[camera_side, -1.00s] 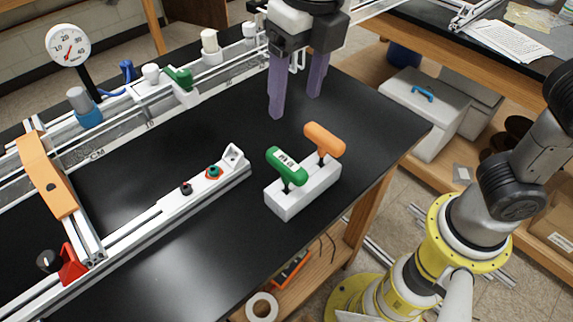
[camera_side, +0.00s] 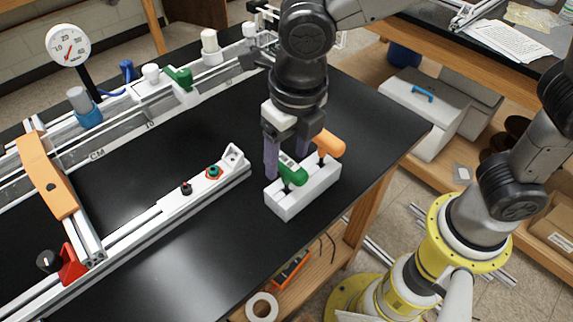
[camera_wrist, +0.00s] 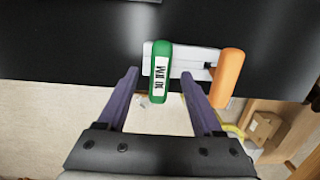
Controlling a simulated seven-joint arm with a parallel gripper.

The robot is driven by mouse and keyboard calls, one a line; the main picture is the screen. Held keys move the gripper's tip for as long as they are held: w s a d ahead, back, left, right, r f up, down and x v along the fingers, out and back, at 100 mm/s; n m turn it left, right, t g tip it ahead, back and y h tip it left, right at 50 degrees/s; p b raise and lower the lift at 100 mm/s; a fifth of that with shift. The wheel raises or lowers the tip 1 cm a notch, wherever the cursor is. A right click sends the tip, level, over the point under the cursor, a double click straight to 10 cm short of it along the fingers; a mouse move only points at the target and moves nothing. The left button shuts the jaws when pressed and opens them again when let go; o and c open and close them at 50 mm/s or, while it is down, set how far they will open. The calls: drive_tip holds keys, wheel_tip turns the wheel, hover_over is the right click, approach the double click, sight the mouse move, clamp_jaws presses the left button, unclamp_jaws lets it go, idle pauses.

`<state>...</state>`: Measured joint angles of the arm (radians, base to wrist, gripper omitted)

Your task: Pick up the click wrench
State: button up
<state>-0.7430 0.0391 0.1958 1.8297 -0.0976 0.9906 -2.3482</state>
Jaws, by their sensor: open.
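Two T-handled tools stand in a white block (camera_side: 315,189); I cannot tell by name which is the click wrench. One has a green handle (camera_side: 295,175) with a white label, the other an orange handle (camera_side: 328,143). My gripper (camera_side: 287,166) is open and low over the block, with purple fingers on either side of the green handle. In the wrist view the green handle (camera_wrist: 160,82) lies between the open fingertips (camera_wrist: 160,74), and the orange handle (camera_wrist: 229,75) is just outside the right finger. The shafts are mostly hidden there.
A white rail with a green-ringed knob (camera_side: 214,172) lies left of the block. The extrusion frame with an orange bracket (camera_side: 47,175) and a dial gauge (camera_side: 68,45) stands further left. The black table's right edge is close to the block; bare tabletop lies in front.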

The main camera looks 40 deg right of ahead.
sight(287, 184)
drive_tip(key=shift+w+f, duration=0.15)
drive_tip(key=shift+f, duration=1)
clamp_jaws()
